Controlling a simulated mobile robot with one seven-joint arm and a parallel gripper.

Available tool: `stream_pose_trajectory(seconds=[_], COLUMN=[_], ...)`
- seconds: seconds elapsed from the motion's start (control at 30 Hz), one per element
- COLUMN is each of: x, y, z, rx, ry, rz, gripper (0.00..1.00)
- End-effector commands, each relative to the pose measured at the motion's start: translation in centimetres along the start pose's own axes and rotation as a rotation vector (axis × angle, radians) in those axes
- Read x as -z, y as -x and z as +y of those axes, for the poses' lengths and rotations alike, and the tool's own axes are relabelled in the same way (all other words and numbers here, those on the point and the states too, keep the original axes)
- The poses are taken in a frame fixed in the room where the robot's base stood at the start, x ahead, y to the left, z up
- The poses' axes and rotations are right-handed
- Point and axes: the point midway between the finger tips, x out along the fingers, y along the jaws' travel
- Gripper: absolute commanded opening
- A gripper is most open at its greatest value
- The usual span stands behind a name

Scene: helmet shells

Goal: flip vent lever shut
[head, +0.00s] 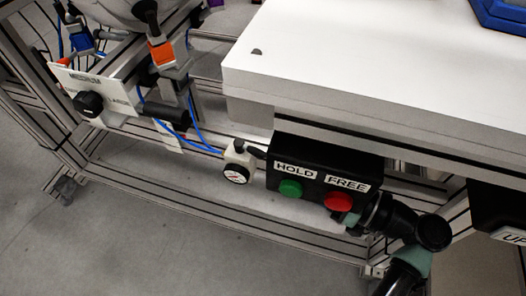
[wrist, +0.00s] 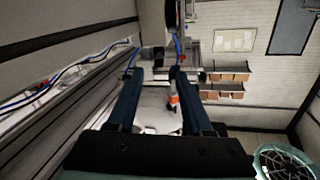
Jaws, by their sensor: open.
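A white valve body with a round gauge (head: 236,173) sits on the frame rail left of the button box in the head view. A small dark handle (head: 255,151) sticks out beside it toward the box; it may be the vent lever, but I cannot tell its position clearly. My gripper (wrist: 157,74) shows in the wrist view with its two dark fingers apart and nothing held. A pale rounded shell (wrist: 155,114) and an orange-tipped clamp (wrist: 173,99) show beyond and between the fingers. No lever is clear in the wrist view.
A black box (head: 313,172) has a green HOLD button (head: 291,188) and a red FREE button (head: 338,202). A white tabletop (head: 390,70) overhangs it. Blue hoses and another orange clamp (head: 161,51) are at upper left. Wall bins (wrist: 225,76) are at the back.

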Motion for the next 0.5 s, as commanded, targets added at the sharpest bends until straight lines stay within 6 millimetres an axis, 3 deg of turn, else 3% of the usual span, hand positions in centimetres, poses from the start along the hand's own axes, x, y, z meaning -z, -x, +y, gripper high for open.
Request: stream_pose_trajectory(seconds=[0.2,0.5], x=[-0.2,0.0], y=[-4.3,-6.9], z=[0.0,0.1], rx=[0.003,-0.002], ry=[0.001,0.0], rz=[-0.001,0.0], gripper=[0.51,0.51])
